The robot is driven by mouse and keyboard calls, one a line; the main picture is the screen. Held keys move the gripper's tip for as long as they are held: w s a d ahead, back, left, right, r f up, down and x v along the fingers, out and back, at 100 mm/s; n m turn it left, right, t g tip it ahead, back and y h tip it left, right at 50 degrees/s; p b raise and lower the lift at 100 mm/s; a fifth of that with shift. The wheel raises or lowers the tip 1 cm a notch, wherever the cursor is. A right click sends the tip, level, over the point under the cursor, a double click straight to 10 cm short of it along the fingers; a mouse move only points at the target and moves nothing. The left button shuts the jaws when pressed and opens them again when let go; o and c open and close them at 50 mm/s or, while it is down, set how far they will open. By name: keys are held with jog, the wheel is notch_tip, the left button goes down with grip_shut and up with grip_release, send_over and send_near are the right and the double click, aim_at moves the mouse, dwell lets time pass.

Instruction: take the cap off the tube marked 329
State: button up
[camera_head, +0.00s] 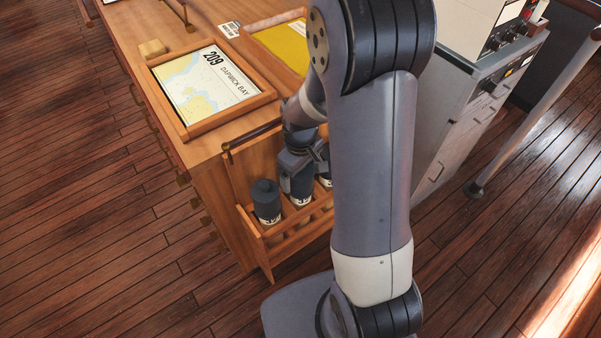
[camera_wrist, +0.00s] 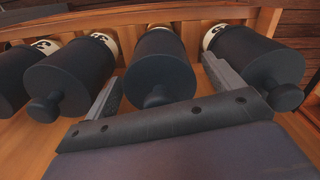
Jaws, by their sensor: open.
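Several chart tubes with dark blue-grey caps stand in a wooden rack (camera_head: 262,246) on the cabinet's end. In the wrist view a row of caps shows from above: one at centre (camera_wrist: 160,62), one at left (camera_wrist: 75,80), one at right (camera_wrist: 255,62), and another cut off at the far left. Each cap has a round knob. The white label bands show only partial digits, so I cannot tell which tube is 329. My gripper (camera_wrist: 161,78) is open, its fingers on either side of the centre cap; contact is unclear. In the head view my gripper (camera_head: 300,163) is over the rack, partly hidden.
A framed chart marked 209 (camera_head: 208,86) lies on the wooden cabinet top, with a yellow chart (camera_head: 286,46) behind it. A wooden rail (camera_head: 252,134) runs above the rack. A grey console (camera_head: 470,110) stands at right. The plank floor at left is clear.

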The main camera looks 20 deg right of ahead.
jog(key=shift+f, duration=0.55)
jog(key=shift+c, duration=0.4)
jog(key=c, duration=1)
jog(key=shift+o, duration=0.2)
jog(key=shift+r, duration=0.1)
